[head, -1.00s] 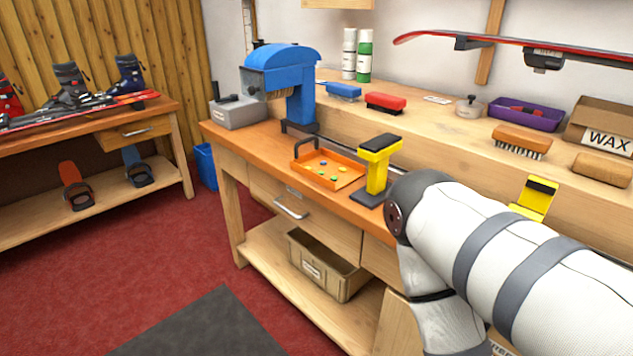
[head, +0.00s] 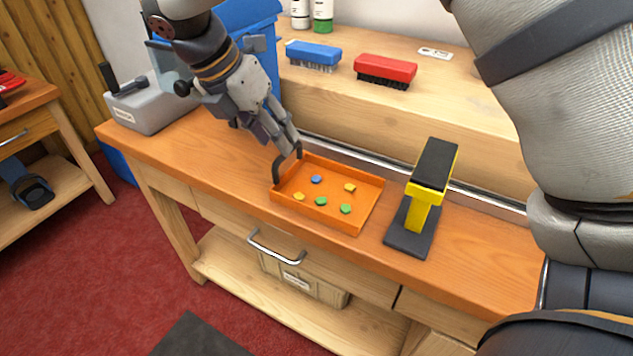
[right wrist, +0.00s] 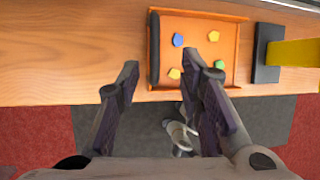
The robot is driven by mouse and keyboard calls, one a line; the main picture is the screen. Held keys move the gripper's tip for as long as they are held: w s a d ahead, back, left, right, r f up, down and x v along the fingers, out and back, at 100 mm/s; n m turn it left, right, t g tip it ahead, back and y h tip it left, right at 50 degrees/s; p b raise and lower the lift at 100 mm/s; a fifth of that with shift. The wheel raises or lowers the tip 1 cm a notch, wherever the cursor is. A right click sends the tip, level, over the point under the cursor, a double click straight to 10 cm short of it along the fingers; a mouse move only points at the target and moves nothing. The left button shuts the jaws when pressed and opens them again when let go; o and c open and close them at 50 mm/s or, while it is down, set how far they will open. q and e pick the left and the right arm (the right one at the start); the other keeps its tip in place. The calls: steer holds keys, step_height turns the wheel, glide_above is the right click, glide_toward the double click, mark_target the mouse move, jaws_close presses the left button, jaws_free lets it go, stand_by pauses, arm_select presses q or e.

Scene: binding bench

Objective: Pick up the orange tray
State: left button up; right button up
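The orange tray (head: 365,212) lies flat on the wooden bench, with several small blue, yellow and green pieces in it. Its dark upright handle (head: 279,169) stands at the tray's left end. My right gripper (head: 285,140) is above and just behind the handle, fingers pointing down toward it. In the right wrist view its two fingers (right wrist: 160,62) are spread with nothing between the tips, and the handle (right wrist: 154,48) shows just beyond the gap. Whether a finger touches the handle I cannot tell. My left gripper is not in view.
A yellow and black stand (head: 420,210) is close to the tray's right. A blue machine (head: 258,25) and a grey box (head: 150,108) stand behind and left. A raised shelf holds a blue brush (head: 313,53) and a red brush (head: 386,70). Bare bench lies left of the tray.

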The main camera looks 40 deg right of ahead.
steer(key=x, duration=0.6)
steer(key=shift+w+d+f, duration=0.25)
steer(key=shift+w+f, duration=0.05)
steer(key=shift+w, duration=0.05)
jaws_close()
